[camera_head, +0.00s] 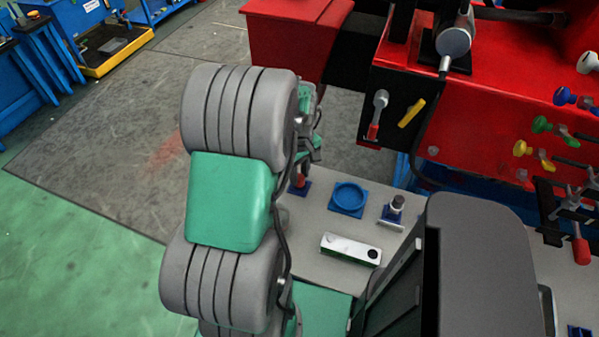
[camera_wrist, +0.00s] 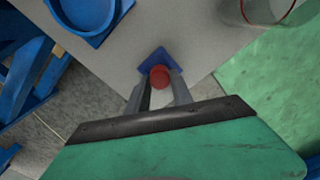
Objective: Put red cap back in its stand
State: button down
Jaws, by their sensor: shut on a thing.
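The red cap (camera_wrist: 160,74) is held between the two fingertips of my gripper (camera_wrist: 160,84), which is shut on it. The small square blue stand (camera_wrist: 152,60) lies on the grey table beneath and just past the cap. The cap overlaps part of the stand in the wrist view, so I cannot tell whether it touches the stand or hangs above it. In the head view the red cap (camera_head: 301,180) shows just right of my arm, over the blue stand (camera_head: 305,190). My arm hides most of the gripper there.
A round blue holder (camera_head: 347,199), a blue stand with a metal knob (camera_head: 396,206) and a white box (camera_head: 350,249) stand right of the cap on the grey table (camera_head: 315,220). A red machine (camera_head: 480,95) rises behind. A red-rimmed clear container (camera_wrist: 268,10) stands near the table edge.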

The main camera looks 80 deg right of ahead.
aim_at(300, 177)
jog(key=shift+f+b, duration=0.45)
jog(key=shift+f, duration=0.3)
jog(key=c, duration=1)
grip_release()
jog(key=shift+c, duration=0.2)
jog(key=shift+r+p, duration=1.95)
jog(key=shift+r, duration=0.55)
jog(key=shift+r, duration=0.1)
